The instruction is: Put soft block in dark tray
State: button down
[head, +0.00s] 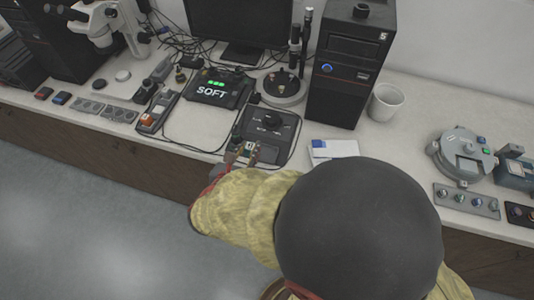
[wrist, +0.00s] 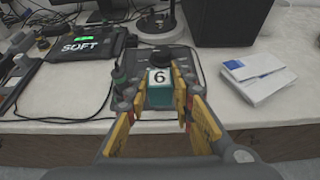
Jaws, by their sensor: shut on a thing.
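My gripper (wrist: 160,92) is shut on a teal block (wrist: 160,96) with a white top marked 6. The block sits between the two yellow-padded fingers. In the head view, my gripper (head: 242,155) is at the front edge of a dark device with a black knob (head: 270,122). The block is small and partly hidden there. Whether it touches the surface below cannot be told. A dark unit (head: 210,88) reads SOFT and has green lights; it also shows at the left of the wrist view (wrist: 85,44). I cannot tell for sure which thing is the dark tray.
A black computer tower (head: 352,65) and a white cup (head: 386,102) stand behind to the right. A blue-and-white box (head: 334,149) lies right of my gripper. Cables run across the white bench (head: 410,150). A round grey machine (head: 465,152) stands far right.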

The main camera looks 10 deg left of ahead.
jog(key=w+d+f+b, duration=0.1)
jog(key=w+f, duration=0.3)
jog(key=w+d+f+b, duration=0.1)
jog(key=w+f, duration=0.1)
jog(key=shift+w+d+f+b, duration=0.1)
jog(key=shift+w+d+b, duration=0.15)
jog(key=shift+d+b, duration=0.05)
jog(key=shift+w+d+f, duration=0.15)
jog(key=shift+w+f, duration=0.1)
jog(key=shift+f, duration=0.15)
jog(key=shift+w+f+b, duration=0.15)
jog(key=shift+f+b, duration=0.8)
jog(key=shift+f, duration=0.65)
jog(key=shift+f, duration=0.15)
jog(key=c, duration=1.5)
grip_release()
jog(key=shift+c, duration=0.2)
